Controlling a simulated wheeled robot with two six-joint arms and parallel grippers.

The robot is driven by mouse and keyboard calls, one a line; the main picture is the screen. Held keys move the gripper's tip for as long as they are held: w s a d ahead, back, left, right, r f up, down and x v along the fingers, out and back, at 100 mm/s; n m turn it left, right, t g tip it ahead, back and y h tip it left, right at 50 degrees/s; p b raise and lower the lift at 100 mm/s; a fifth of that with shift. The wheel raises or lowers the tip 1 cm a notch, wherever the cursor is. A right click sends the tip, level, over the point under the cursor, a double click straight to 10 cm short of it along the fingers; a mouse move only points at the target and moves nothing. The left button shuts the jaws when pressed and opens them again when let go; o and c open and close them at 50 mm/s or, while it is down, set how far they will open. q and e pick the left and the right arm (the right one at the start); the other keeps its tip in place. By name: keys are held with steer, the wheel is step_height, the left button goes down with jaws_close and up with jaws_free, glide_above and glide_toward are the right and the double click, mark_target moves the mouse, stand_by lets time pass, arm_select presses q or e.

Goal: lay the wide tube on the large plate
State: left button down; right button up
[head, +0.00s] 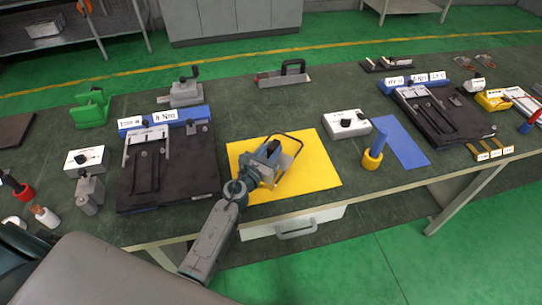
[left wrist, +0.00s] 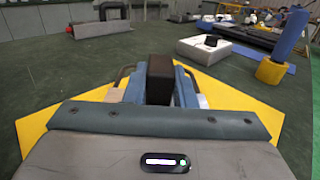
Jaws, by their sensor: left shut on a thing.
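Dark boards with light metal fixtures stand left (head: 190,170) and right (head: 455,120); which part is the large plate I cannot tell. My right gripper is not in view.
A white switch box (head: 346,124) and a yellow cup (head: 372,160) holding a blue cylinder (head: 380,142) stand right of the yellow sheet. A blue sheet (head: 405,148) lies beyond. Green bench top behind the yellow sheet is clear.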

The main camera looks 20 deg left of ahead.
arm_select(q)
step_height(320, 180, down, 3)
steer(key=shift+r+b, duration=0.1)
steer(key=shift+b, duration=0.45)
steer(key=shift+w, duration=0.1)
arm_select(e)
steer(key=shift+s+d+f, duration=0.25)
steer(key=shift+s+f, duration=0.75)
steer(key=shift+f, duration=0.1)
arm_select(q)
steer(key=c, duration=1.2)
jaws_free()
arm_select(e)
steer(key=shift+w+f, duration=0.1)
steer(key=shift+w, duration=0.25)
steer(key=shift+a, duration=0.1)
